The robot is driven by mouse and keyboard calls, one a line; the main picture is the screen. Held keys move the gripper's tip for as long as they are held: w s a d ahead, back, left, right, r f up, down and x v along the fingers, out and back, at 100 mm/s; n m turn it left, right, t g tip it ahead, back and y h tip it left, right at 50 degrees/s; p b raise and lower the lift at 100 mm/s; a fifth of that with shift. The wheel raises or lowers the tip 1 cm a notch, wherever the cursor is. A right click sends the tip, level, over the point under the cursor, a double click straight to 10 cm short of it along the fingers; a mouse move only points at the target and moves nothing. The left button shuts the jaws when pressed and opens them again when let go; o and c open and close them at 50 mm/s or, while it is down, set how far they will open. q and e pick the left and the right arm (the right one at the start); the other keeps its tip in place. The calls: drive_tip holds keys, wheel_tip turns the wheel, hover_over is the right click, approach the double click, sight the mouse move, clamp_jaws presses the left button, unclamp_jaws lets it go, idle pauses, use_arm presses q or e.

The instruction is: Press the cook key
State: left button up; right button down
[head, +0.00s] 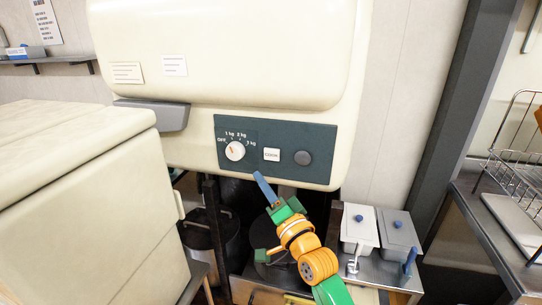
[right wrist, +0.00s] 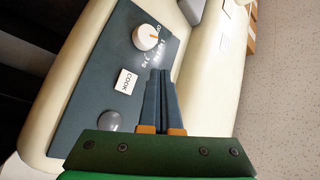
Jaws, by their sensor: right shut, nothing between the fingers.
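The white cook key (head: 271,154) is on the dark panel (head: 321,136) of the big cream machine, between a white dial (head: 235,151) and a round grey button (head: 303,158). In the right wrist view the cook key (right wrist: 126,82) is left of my fingers and uncovered. My right gripper (head: 258,174) is shut and empty. Its blue fingertips are just below the panel's lower edge in the head view, below and left of the key. In the right wrist view the fingertips (right wrist: 160,72) lie over the panel's edge, apart from the key. My left gripper is out of view.
A cream cabinet (head: 75,180) fills the left. A grey ledge (head: 160,115) juts out left of the panel. Lidded containers (head: 360,227) stand on a metal counter at lower right. A wire rack (head: 520,140) is at far right. The space before the panel is clear.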

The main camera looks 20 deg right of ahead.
sight(264, 151)
drive_tip(key=w+d+b, duration=0.1)
drive_tip(key=w+b, duration=0.1)
drive_tip(key=w+d+b, duration=0.2)
drive_tip(key=b, duration=0.1)
drive_tip(key=w+d+b, duration=0.1)
drive_tip(key=w+b, duration=0.1)
drive_tip(key=w, duration=0.1)
drive_tip(key=shift+w+d, duration=0.1)
drive_tip(key=shift+d, duration=0.3)
idle(1.6)
drive_tip(key=shift+w+d+f+b, duration=0.1)
drive_tip(key=shift+w+d+b, duration=0.1)
drive_tip(key=shift+b, duration=0.35)
drive_tip(key=shift+w, duration=0.2)
